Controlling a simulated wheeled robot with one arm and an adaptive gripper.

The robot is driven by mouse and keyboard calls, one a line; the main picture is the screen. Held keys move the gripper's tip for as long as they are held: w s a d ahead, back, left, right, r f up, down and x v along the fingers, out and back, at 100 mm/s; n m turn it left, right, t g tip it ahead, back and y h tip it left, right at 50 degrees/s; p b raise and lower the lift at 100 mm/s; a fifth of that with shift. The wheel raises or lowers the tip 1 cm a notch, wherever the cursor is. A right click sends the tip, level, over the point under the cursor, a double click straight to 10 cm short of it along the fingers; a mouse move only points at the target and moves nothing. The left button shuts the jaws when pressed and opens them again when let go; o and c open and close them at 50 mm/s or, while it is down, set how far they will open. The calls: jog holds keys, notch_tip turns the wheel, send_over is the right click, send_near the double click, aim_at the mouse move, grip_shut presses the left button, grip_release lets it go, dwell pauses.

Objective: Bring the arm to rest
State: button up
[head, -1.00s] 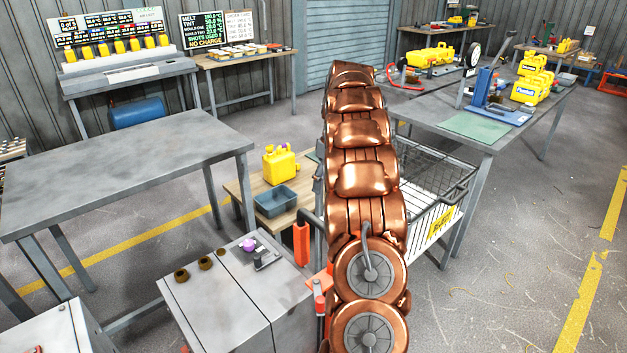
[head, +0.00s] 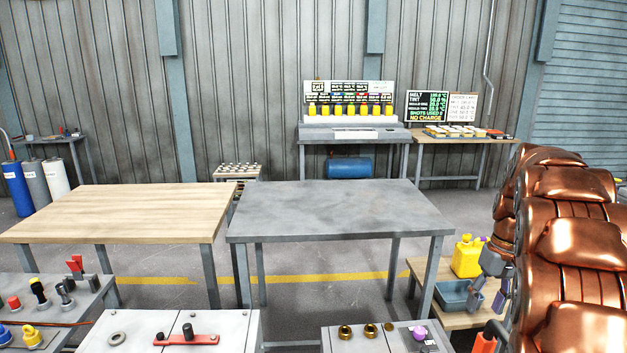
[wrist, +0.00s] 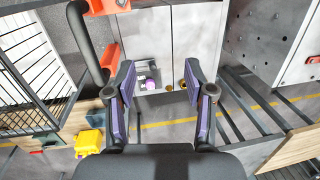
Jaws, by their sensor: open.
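My gripper (wrist: 158,92) shows in the wrist view with its two purple-padded fingers spread apart and nothing between them. Beyond the fingers lies a light grey cabinet top (wrist: 190,50) with a purple knob (wrist: 153,86) and brass rings. In the head view my copper-coloured arm fills the right edge, and part of my gripper (head: 497,280) shows beside it, close to a yellow jerry can (head: 467,256) and a blue-grey bin (head: 457,296). I cannot tell from the head view how far apart they are.
A bare grey table (head: 335,208) and a bare wooden table (head: 125,212) stand ahead. Grey consoles (head: 225,330) with knobs and levers line the front. In the wrist view a wire rack (wrist: 35,65) is at the left. Open floor lies behind the tables.

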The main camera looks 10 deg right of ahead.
jog(key=s+a+r, duration=0.1)
jog(key=s+a, duration=0.4)
jog(key=a, duration=0.3)
jog(key=s+a, duration=0.4)
jog(key=a, duration=0.5)
jog(key=s+a+f, duration=0.2)
jog(key=s+a, duration=0.3)
jog(key=s, duration=0.4)
jog(key=s+a+f+n+g+h, duration=0.1)
jog(key=s+a+f, duration=0.2)
jog(key=s+a, duration=0.2)
jog(key=s, duration=0.3)
jog(key=shift+s+a+f+n+h, duration=0.15)
jog(key=shift+s+n+h, duration=0.15)
jog(key=shift+s, duration=0.1)
